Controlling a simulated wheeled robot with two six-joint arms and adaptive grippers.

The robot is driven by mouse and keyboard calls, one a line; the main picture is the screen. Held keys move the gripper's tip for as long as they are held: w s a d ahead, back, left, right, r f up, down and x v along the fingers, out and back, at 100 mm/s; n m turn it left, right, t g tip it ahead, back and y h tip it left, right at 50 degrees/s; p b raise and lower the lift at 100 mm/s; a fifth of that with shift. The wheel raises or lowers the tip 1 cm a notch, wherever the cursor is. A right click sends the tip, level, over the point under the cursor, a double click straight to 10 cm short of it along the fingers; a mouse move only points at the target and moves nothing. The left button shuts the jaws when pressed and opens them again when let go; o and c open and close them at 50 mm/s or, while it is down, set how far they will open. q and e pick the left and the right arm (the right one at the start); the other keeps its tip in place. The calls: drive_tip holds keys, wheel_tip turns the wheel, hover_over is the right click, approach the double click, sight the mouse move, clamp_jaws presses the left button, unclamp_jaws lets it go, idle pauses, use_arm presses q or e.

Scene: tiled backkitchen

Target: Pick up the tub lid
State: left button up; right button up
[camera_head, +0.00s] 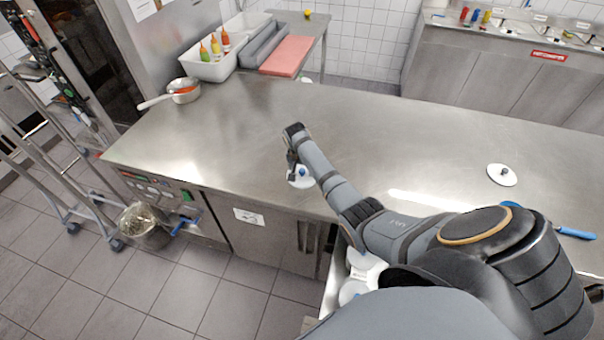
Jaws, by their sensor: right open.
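A round white lid (300,182) with a small blue knob lies near the front edge of the steel counter, partly hidden by my right arm. A second round white lid (502,178) with a dark knob lies flat farther right on the counter. I cannot tell which of the two is the tub lid. My right gripper (291,170) is open, pointing down just at the left side of the blue-knobbed lid. I cannot tell whether it touches the lid. My left gripper is out of view.
The steel counter (230,140) is mostly clear. A saucepan (184,92) and a white bin (210,68) with sauce bottles stand at its far left, near a pink board (287,56). A blue-handled tool (575,232) lies right. White containers (354,290) sit below the front edge.

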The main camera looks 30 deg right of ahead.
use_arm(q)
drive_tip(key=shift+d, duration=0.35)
use_arm(e)
drive_tip(key=c, duration=1)
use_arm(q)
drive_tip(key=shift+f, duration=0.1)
use_arm(e)
drive_tip(key=shift+r, duration=0.1)
drive_tip(key=shift+c, duration=0.2)
drive_tip(key=shift+r+b, duration=0.45)
drive_tip(key=shift+w+r+b, duration=0.1)
drive_tip(key=shift+r+b, duration=0.5)
drive_tip(key=shift+r, duration=0.15)
use_arm(q)
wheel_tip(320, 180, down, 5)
drive_tip(key=b, duration=0.2)
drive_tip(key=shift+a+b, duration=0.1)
drive_tip(key=shift+b, duration=0.3)
use_arm(e)
drive_tip(key=s+d+r, duration=0.2)
drive_tip(key=s+r, duration=0.8)
drive_tip(key=s, duration=0.4)
drive_tip(key=shift+d+r, duration=0.25)
drive_tip(key=shift+d, duration=0.15)
